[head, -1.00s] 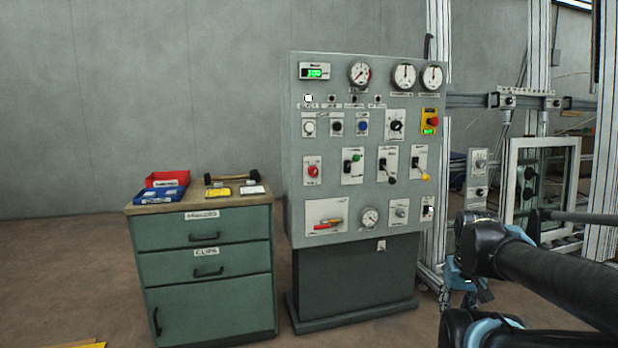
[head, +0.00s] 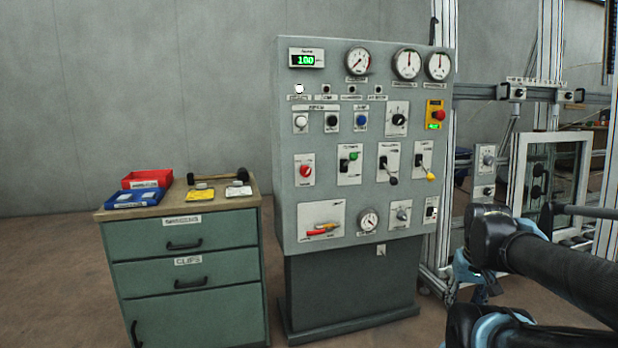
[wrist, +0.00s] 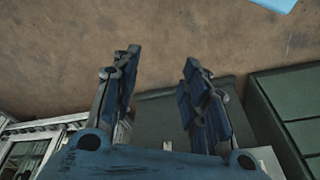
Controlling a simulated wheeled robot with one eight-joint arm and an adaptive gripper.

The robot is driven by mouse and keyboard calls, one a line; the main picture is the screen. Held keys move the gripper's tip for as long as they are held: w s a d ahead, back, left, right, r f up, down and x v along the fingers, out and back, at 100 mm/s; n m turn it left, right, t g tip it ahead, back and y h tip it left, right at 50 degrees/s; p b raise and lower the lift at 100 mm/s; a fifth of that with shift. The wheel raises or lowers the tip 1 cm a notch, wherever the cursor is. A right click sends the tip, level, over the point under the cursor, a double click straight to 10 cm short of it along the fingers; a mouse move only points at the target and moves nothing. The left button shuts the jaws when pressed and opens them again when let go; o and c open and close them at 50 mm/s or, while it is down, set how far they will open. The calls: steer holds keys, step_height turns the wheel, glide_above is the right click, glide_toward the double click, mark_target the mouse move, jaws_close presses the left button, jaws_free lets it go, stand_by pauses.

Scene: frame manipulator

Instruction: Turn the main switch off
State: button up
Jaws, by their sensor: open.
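The grey control panel (head: 345,105) stands on a dark pedestal, facing me. Its labels are too small to read, so I cannot tell for sure which control is the main switch. A black rotary knob (head: 398,119) sits at the upper right, beside a red button on a yellow plate (head: 437,115). A small rocker switch (head: 431,211) is at the lower right corner. My gripper (wrist: 158,72) is open and empty in the wrist view, fingers apart over brown floor, touching nothing.
A green drawer cabinet (head: 190,270) stands left of the panel, with red (head: 148,178) and blue (head: 135,197) trays and a hammer on top. A metal frame with a window (head: 548,185) stands at the right, behind my arm. Floor before the panel looks clear.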

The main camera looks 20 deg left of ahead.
steer(key=shift+o, duration=0.3)
steer(key=shift+s+d+r, duration=0.15)
steer(key=shift+r, duration=0.15)
steer(key=w+a+r+t+h, duration=0.1)
steer(key=w+r+t+h, duration=0.2)
steer(key=w, duration=0.7)
steer(key=w+a+r+t, duration=0.1)
steer(key=w+r+t, duration=0.4)
steer(key=w, duration=0.5)
steer(key=w+a+r+n+t+y, duration=0.1)
steer(key=w+a+r+t, duration=0.1)
steer(key=w+a+r, duration=0.3)
steer(key=w+a+r+t+y, duration=0.2)
steer(key=w+a, duration=0.2)
steer(key=a, duration=0.3)
steer(key=n+y, duration=0.6)
steer(key=y, duration=0.4)
glide_toward(308, 174)
steer(key=shift+t, duration=0.4)
steer(key=x, duration=1)
steer(key=shift+a+f, duration=0.2)
steer(key=shift+c, duration=0.6)
steer(key=c, duration=0.9)
